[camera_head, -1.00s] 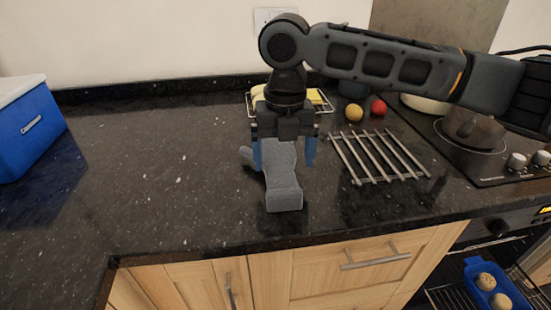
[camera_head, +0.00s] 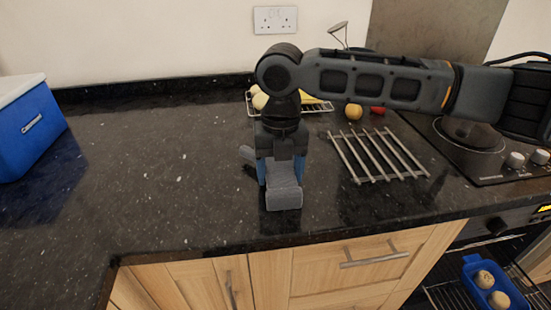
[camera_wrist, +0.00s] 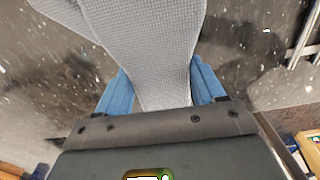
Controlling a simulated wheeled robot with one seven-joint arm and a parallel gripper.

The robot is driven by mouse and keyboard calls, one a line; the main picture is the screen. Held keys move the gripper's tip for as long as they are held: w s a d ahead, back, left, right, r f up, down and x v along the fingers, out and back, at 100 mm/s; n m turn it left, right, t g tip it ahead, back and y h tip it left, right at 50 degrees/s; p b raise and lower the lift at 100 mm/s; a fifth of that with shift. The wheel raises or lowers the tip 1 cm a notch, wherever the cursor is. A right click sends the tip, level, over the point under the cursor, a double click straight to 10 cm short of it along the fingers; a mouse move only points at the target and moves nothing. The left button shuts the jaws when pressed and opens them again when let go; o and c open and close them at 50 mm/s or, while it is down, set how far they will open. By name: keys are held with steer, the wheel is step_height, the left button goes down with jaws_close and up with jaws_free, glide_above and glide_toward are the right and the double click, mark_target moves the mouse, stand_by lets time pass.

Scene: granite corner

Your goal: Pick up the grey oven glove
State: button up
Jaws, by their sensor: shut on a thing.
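The grey oven glove (camera_head: 284,196) lies on the dark granite worktop near its front edge. Its cuff end faces the front and its thumb sticks out to the left. My gripper (camera_head: 264,174) is down over the glove from above, shut on its middle with a blue finger on each side. In the wrist view the waffle-textured glove (camera_wrist: 150,45) runs between the two blue fingers of my gripper (camera_wrist: 160,88). The part of the glove under the gripper body is hidden in the head view.
A metal trivet rack (camera_head: 378,156) lies to the right, near the hob (camera_head: 470,150). A yellow fruit (camera_head: 354,111) and a red one (camera_head: 377,110) sit behind it. A blue box (camera_head: 28,130) stands at far left. The worktop between box and glove is clear.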

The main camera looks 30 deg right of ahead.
steer(key=c, duration=0.4)
steer(key=shift+r, duration=0.1)
